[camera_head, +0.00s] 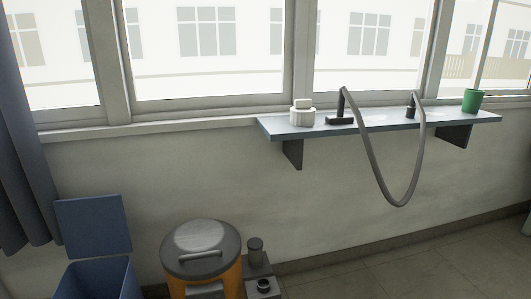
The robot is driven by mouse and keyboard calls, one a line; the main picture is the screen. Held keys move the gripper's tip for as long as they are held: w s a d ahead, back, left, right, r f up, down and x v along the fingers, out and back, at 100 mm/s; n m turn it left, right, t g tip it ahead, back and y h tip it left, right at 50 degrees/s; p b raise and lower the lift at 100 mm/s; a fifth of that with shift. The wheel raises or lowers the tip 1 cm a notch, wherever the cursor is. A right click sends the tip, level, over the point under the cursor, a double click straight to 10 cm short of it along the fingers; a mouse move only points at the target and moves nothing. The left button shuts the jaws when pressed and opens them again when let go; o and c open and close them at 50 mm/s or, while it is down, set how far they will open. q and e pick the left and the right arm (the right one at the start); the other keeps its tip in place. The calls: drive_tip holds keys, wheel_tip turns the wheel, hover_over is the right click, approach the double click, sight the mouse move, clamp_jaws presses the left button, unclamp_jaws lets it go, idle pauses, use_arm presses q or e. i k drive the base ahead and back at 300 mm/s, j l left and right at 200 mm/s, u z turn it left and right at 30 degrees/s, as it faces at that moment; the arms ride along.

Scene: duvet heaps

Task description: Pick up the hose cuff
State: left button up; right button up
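A grey hose (374,160) lies over the wall shelf (290,131) and hangs in a long U below its front edge. Its left end runs down to a flat black floor-nozzle-like piece (340,121) on the shelf. Its right end meets a small dark cylindrical piece (410,112), which looks like the hose cuff, standing on the shelf; it is small and I cannot make out its details. Neither of my grippers is in view.
A white lidded jar (302,115) stands at the shelf's left and a green cup (473,101) at its right. Below are an orange drum with a grey lid (201,248), a grey stepped block (258,267) and an open blue bin (97,278). The right floor is clear.

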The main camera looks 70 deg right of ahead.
sight(410, 110)
drive_tip(key=z, duration=3.2)
